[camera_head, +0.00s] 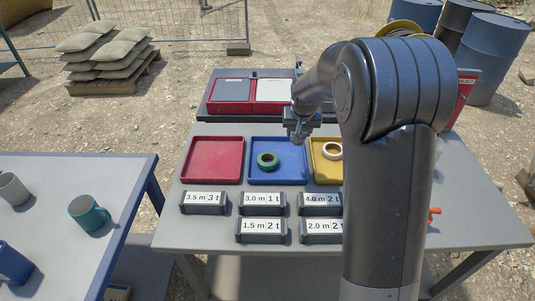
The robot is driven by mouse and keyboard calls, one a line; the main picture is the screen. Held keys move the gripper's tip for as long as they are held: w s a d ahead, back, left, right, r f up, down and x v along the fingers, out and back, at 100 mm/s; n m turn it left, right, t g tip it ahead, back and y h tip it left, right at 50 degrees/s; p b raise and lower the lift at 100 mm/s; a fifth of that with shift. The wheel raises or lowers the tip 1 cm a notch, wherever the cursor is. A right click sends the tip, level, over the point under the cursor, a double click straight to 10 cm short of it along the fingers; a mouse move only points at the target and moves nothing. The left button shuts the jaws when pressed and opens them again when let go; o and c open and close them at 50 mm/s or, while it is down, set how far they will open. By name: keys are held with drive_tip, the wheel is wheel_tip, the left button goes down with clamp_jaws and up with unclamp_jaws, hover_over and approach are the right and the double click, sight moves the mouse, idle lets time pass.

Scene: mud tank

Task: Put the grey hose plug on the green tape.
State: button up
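The green tape (268,160) is a ring lying flat in the blue tray (290,178), left of centre. My gripper (299,138) hangs at the end of my bent arm, seemingly above the far edge of the trays, to the right of the green tape in the picture. Its fingers are small and dark, and I cannot tell whether they are open or shut or hold anything. I cannot make out the grey hose plug; my arm hides part of the table's right side.
A red tray (213,160) and a yellow tray (325,174) with a pale tape roll (332,151) flank the blue tray. Several number blocks (262,203) stand in front. A dark case (213,104) lies behind. A left table holds a green mug (89,214).

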drive_tip(key=w+a+f, duration=0.1)
drive_tip(key=a+f, duration=0.1)
drive_tip(key=a, duration=0.1)
drive_tip(key=w+a+f, duration=0.1)
drive_tip(key=a+f, duration=0.1)
drive_tip(key=a, duration=0.1)
drive_tip(key=w+a+f, duration=0.1)
drive_tip(key=a+f, duration=0.1)
drive_tip(key=a, duration=0.2)
drive_tip(key=shift+w+f, duration=0.1)
drive_tip(key=shift+f, duration=2.05)
drive_tip(key=shift+f, duration=0.1)
drive_tip(key=o, duration=1)
